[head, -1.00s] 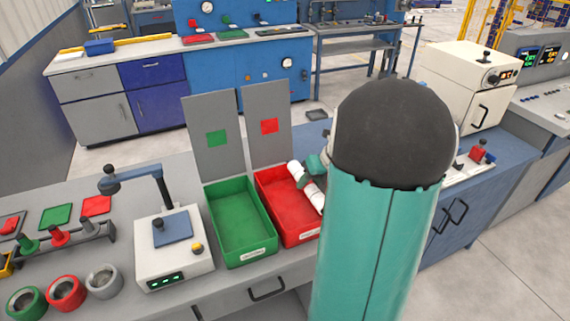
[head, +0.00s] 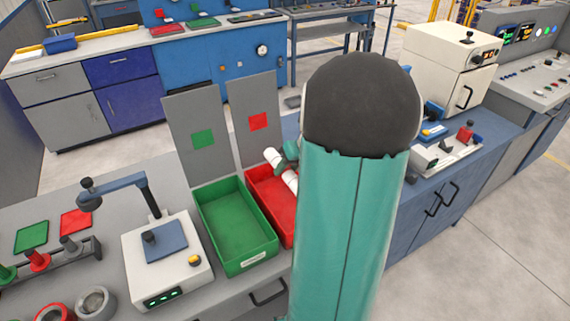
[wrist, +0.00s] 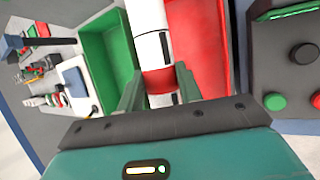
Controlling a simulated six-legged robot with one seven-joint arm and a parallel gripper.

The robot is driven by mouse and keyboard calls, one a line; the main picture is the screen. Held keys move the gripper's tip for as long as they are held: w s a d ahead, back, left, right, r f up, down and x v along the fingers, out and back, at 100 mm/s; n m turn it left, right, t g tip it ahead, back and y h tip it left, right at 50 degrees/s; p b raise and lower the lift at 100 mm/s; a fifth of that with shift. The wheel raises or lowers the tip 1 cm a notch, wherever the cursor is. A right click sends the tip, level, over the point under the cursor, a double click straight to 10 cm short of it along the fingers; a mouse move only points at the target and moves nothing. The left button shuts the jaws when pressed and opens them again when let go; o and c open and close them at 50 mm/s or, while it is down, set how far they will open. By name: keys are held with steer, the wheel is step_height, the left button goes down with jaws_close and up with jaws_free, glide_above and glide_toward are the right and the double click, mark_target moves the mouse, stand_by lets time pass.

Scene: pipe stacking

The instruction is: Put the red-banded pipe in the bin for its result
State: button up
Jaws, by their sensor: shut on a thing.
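The white pipe with a red band (wrist: 158,79) is between the two fingers of my gripper (wrist: 160,88) in the wrist view. My gripper is shut on it at the band. In the head view the pipe (head: 273,156) is tilted over the back of the red bin (head: 262,201), and my arm hides part of the bin. I cannot tell whether the pipe touches the bin. The green bin (head: 213,228) stands just left of the red one and looks empty. The red bin (wrist: 203,50) also shows beside the pipe in the wrist view.
Grey panels with a green square (head: 203,139) and a red square (head: 258,121) stand behind the bins. A tester (head: 166,262) with green lights stands left of the green bin. A pipe rack (head: 56,254) and ring stands (head: 93,303) are farther left.

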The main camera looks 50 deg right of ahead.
mark_target(288, 176)
step_height(288, 176, down, 3)
steer(key=shift+s+f, duration=0.1)
steer(key=shift+s, duration=0.05)
steer(key=shift+f, duration=2.5)
steer(key=shift+f, duration=0.1)
steer(key=o, duration=1.2)
steer(key=v, duration=1.3)
steer(key=shift+r, duration=0.4)
